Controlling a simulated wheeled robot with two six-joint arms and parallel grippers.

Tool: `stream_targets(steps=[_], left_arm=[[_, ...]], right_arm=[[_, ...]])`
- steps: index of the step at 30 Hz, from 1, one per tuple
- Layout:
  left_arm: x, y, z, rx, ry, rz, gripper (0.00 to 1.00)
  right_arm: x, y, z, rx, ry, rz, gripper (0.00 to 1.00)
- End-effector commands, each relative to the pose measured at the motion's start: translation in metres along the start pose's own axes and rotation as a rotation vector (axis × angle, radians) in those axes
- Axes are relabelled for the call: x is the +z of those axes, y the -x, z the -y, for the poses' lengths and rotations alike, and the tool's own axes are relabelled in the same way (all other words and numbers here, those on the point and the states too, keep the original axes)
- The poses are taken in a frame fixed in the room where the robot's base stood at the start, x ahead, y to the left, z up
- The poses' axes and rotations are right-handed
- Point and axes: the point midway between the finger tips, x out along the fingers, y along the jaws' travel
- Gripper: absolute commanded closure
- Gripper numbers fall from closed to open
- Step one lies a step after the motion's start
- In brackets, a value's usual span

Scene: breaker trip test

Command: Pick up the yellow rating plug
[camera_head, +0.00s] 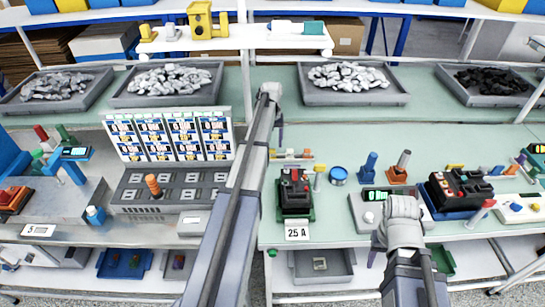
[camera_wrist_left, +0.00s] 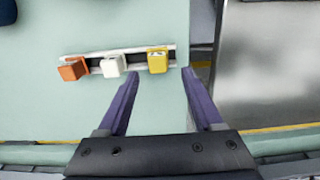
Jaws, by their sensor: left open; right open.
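The yellow rating plug (camera_wrist_left: 157,60) sits at the right end of a narrow holder (camera_wrist_left: 131,60) in the left wrist view. A white plug (camera_wrist_left: 112,65) and an orange plug (camera_wrist_left: 73,69) share the holder. The holder also shows in the head view (camera_head: 292,159), beside my left arm. My left gripper (camera_wrist_left: 162,80) is open and empty. In the wrist view its fingertips are on either side of the yellow plug and a little short of it. In the head view my left gripper (camera_head: 281,121) is small. My right gripper (camera_head: 374,258) hangs low beside its arm, mostly hidden.
A black breaker on a green base (camera_head: 295,195) stands in front of the holder, with a 25 A card (camera_head: 297,233). A blue round container (camera_head: 338,175) is to the right. A gap separates this bench from the left metal bench (camera_head: 70,190).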

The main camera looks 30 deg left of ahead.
Motion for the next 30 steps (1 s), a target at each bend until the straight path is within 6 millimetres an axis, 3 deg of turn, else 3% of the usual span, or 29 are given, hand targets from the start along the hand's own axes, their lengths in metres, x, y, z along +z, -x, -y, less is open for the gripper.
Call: stream_targets(steps=[12,21,30], left_arm=[[0.000,-0.049,-0.003,0.000,0.000,0.000,0.32],[0.000,-0.048,-0.003,0.000,0.000,0.000,0.34],[0.000,-0.048,-0.003,0.000,0.000,0.000,0.67]], right_arm=[[-0.003,-0.048,0.005,0.000,0.000,0.000,0.50],[-0.003,-0.048,0.004,0.000,0.000,0.000,0.50],[-0.003,-0.048,0.004,0.000,0.000,0.000,0.50]])
